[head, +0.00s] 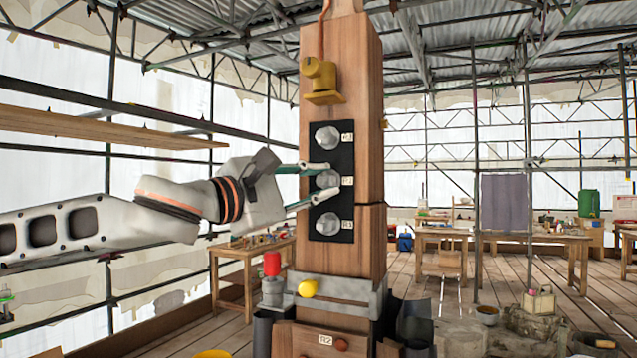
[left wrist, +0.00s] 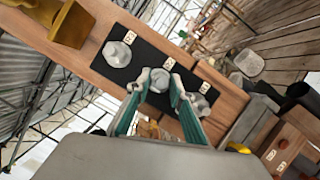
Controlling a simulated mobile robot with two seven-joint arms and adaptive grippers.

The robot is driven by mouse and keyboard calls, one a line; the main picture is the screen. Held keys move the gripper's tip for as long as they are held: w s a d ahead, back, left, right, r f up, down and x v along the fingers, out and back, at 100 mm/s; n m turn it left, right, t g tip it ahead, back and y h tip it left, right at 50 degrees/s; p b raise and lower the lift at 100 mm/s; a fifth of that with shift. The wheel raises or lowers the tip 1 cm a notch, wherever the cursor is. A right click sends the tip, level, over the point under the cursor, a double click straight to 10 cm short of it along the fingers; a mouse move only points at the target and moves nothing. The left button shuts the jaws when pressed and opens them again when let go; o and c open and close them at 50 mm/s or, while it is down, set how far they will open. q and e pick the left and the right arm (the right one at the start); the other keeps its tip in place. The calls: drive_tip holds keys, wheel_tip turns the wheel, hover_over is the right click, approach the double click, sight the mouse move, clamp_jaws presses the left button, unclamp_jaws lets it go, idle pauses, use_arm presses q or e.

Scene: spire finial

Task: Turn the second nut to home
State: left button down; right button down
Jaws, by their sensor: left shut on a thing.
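A black plate (head: 320,208) on the front of the wooden post carries three grey nuts in a column. The second nut (head: 328,180) is the middle one, with a small pale label beside it. My left gripper (head: 314,182) reaches in from the left, one finger above this nut and one below, and is shut on it. In the left wrist view the middle nut (left wrist: 159,79) sits between the two fingertips (left wrist: 159,90). The top nut (head: 328,137) and bottom nut (head: 328,224) are free of the fingers. My right gripper is not in view.
A yellow bracket (head: 322,82) juts from the post (head: 345,45) above the plate. Below are a grey collar (head: 340,290), a red cap (head: 272,264) and a yellow knob (head: 308,288). Workbenches (head: 505,240) and scaffold poles stand behind. Space right of the post is open.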

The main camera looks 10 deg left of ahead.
use_arm(q)
drive_tip(key=c, duration=1.8)
unclamp_jaws()
drive_tip(key=v, duration=1.2)
